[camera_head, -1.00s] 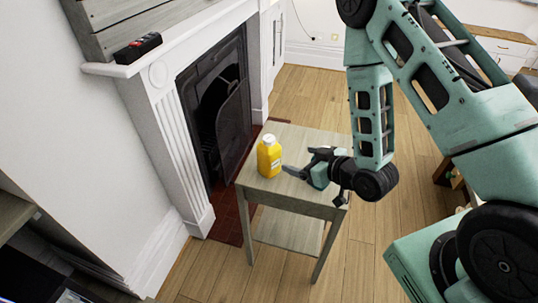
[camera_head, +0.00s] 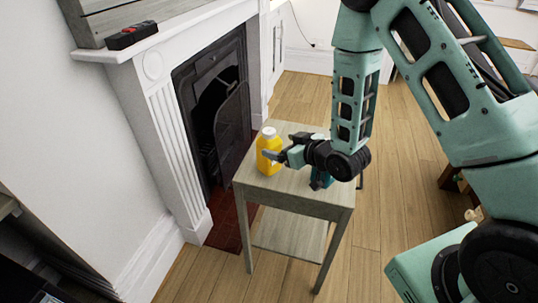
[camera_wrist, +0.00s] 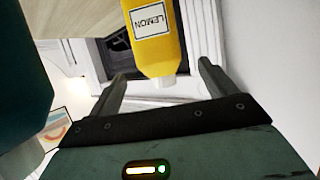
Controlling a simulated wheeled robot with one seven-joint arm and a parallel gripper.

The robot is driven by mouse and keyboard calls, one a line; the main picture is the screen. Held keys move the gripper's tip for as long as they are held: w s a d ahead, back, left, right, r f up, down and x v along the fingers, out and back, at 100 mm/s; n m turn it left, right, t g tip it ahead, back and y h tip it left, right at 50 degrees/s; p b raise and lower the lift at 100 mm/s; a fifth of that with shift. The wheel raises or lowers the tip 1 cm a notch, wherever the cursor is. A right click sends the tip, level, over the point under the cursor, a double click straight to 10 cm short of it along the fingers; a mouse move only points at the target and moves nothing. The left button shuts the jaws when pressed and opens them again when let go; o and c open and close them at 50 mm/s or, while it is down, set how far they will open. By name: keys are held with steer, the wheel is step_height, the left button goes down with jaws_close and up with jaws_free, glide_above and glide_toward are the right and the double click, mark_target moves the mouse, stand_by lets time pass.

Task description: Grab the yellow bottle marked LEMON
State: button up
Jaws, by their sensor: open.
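The yellow bottle (camera_head: 267,155) with a white cap stands upright on the small wooden side table (camera_head: 300,192). In the wrist view the bottle (camera_wrist: 157,52) shows upside down, with a white label reading LEMON. My gripper (camera_head: 273,156) is at the bottle's right side in the head view. In the wrist view its two fingers (camera_wrist: 160,80) are apart, with the lower part of the pictured bottle reaching the gap between them. I cannot tell whether either finger touches it.
A white fireplace (camera_head: 165,110) with a dark metal opening is left of the table. A black and red item (camera_head: 131,36) lies on its mantel.

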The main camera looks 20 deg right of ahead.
mark_target(265, 139)
steer(key=x, duration=0.4)
steer(key=p+x, duration=0.1)
steer(key=x, duration=0.3)
steer(key=shift+w+r+p, duration=0.2)
steer(key=shift+w+p, duration=0.05)
steer(key=shift+p, duration=0.05)
steer(key=c, duration=1.2)
steer(key=shift+c, duration=0.8)
steer(key=shift+r, duration=0.15)
